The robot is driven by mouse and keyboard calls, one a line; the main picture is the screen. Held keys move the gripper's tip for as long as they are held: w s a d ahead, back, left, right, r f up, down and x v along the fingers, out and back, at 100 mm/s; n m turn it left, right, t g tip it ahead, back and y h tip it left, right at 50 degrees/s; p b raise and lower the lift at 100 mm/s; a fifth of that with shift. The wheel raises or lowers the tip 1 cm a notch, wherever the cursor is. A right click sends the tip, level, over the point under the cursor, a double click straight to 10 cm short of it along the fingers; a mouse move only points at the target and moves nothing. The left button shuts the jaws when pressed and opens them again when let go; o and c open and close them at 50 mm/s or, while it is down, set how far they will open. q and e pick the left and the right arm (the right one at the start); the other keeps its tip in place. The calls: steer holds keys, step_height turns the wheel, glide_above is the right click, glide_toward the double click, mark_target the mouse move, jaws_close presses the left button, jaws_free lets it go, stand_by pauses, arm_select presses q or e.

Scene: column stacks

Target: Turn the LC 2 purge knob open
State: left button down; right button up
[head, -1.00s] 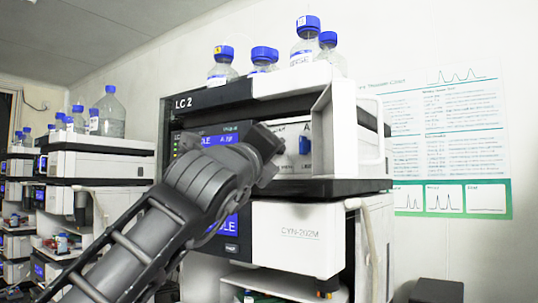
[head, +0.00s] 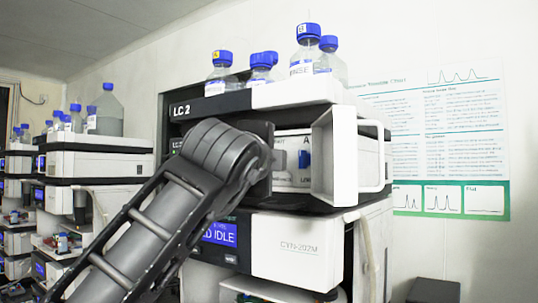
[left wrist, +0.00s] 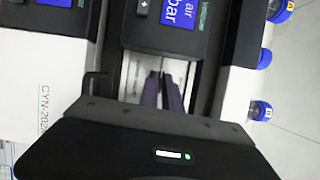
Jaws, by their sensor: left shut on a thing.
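The LC 2 unit (head: 300,95) stands in the middle of the head view with its white door (head: 336,158) swung open. Inside the bay are a pale panel, a blue part (head: 304,160) by a letter A, and a grey shape (head: 280,162) left of it. My left arm comes in from the lower left, its gripper at the left side of the bay and mostly hidden by the wrist. In the left wrist view, the dark fingers of my left gripper (left wrist: 163,90) reach into the bay, close together, shut on the purge knob, which they hide. My right gripper is not in view.
Several blue-capped bottles (head: 306,50) stand on top of LC 2. The open door and a white handle (head: 378,155) bound the bay on the right. The lower CYN-202M module (head: 298,248) juts out below. More stacks (head: 95,160) stand at the left.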

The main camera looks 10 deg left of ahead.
arm_select(q)
steer(key=shift+d, duration=0.15)
steer(key=c, duration=1.5)
jaws_free()
steer(key=shift+w, duration=0.1)
steer(key=shift+c, duration=0.2)
steer(key=s+b, duration=0.2)
steer(key=s, duration=0.5)
steer(key=shift+s+b, duration=0.35)
steer(key=shift+s, duration=0.05)
steer(key=shift+f, duration=0.15)
